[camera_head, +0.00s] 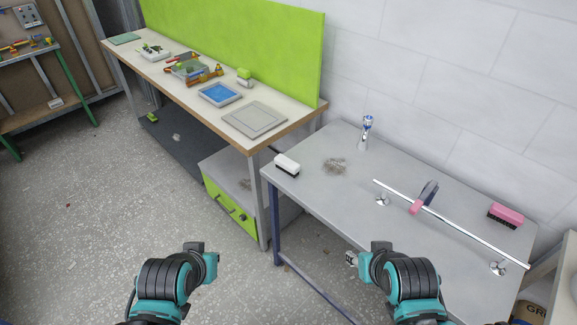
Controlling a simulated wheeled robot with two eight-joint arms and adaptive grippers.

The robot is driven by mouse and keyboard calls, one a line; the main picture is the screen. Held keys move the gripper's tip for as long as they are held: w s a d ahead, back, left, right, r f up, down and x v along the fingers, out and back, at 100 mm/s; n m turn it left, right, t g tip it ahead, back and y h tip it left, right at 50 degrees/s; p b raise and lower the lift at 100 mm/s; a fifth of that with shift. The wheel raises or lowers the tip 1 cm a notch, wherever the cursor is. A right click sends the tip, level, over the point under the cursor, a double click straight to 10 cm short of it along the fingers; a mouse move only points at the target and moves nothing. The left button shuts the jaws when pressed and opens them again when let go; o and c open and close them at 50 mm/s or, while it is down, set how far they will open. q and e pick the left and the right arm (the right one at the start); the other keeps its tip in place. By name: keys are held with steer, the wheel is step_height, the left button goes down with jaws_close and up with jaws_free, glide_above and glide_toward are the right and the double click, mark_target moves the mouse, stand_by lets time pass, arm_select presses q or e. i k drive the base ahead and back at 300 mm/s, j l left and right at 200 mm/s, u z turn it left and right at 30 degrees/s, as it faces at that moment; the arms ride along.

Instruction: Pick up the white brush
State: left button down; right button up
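The white brush (287,161) has a white top and dark bristles below. It lies on the grey table (450,238), at its left edge near the wooden bench. My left arm shows at the lower left over the floor, well below and left of the brush. My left gripper (203,262) shows only in part, and its fingers cannot be made out. My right gripper (354,259) also shows only in part, at the front of the grey table, below and right of the brush. Both are apart from the brush. Nothing touches the brush.
A pink brush (506,214) lies at the table's right. A white rail (450,222) on round stands carries a pink-and-grey item (424,197). A blue-capped bottle (366,131) stands at the back. Debris (334,166) lies beside the white brush. The wooden bench (215,100) holds trays.

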mark_target(291, 168)
steer(key=i+j+z, duration=0.2)
steer(key=z, duration=0.25)
steer(key=i+j+z, duration=0.3)
steer(key=z, duration=0.15)
steer(key=i+j+z, duration=0.25)
steer(key=z, duration=0.2)
steer(key=j, duration=0.1)
